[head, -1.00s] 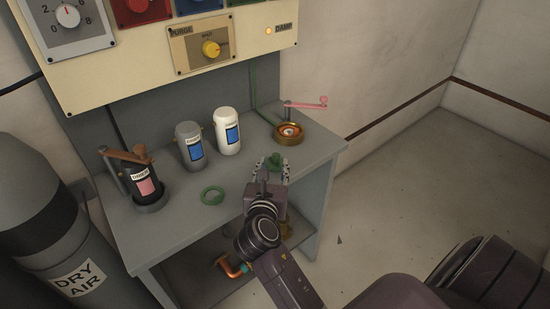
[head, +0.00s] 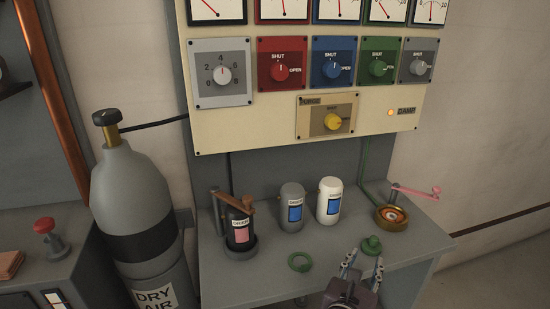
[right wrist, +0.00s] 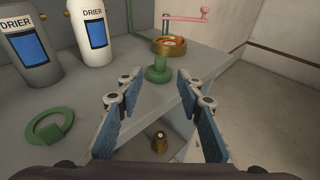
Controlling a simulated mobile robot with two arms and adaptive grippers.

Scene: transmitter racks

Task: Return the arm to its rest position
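My right gripper (head: 349,270) is at the front edge of the grey bench, low in the head view. In the right wrist view its two blue-padded fingers (right wrist: 160,112) stand apart with nothing between them. A green knobbed piece (head: 371,245) stands on the bench just beyond the fingertips, apart from them. It also shows in the right wrist view (right wrist: 158,70). A green ring (head: 299,262) lies flat on the bench to the left of the gripper. My left gripper is not in either view.
On the bench (head: 270,278) stand a dark canister with a pink label (head: 240,230), a grey drier canister (head: 291,208), a white drier canister (head: 329,200) and a brass cup with a pink-handled crank (head: 391,217). A dry air cylinder (head: 145,195) stands left. A control panel (head: 270,120) rises behind.

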